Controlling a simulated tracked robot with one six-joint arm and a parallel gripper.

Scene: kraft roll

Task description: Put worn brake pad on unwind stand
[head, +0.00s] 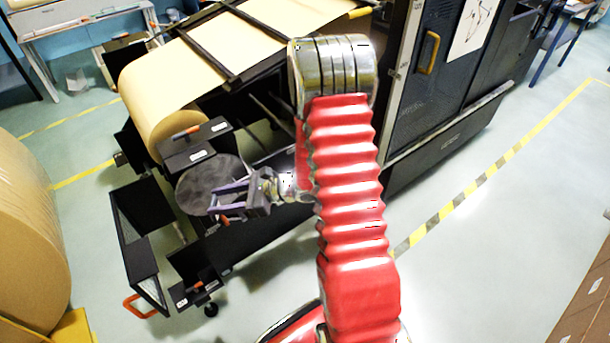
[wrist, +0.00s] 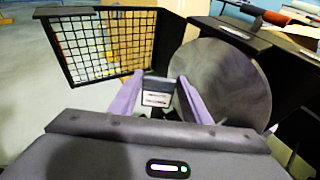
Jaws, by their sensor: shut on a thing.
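My gripper (head: 225,201) has purple fingers and is at the left end of the arm, in front of a dark grey round disc. In the wrist view its fingers (wrist: 159,86) are closed on a small dark piece with a pale label (wrist: 157,99), which I take to be the worn brake pad. The pad is hard to make out in the head view. The black unwind stand (head: 245,240) is around and below the gripper. The grey disc (head: 200,180) is beside it and also shows to the right of the fingers in the wrist view (wrist: 228,80). I cannot tell whether the pad touches the stand.
A kraft paper roll (head: 150,100) is behind the gripper. A black mesh-sided frame (head: 138,235) with an orange handle is at the left, also in the wrist view (wrist: 95,45). Black blocks with orange-handled parts (head: 195,148) are near the disc. Open floor lies right.

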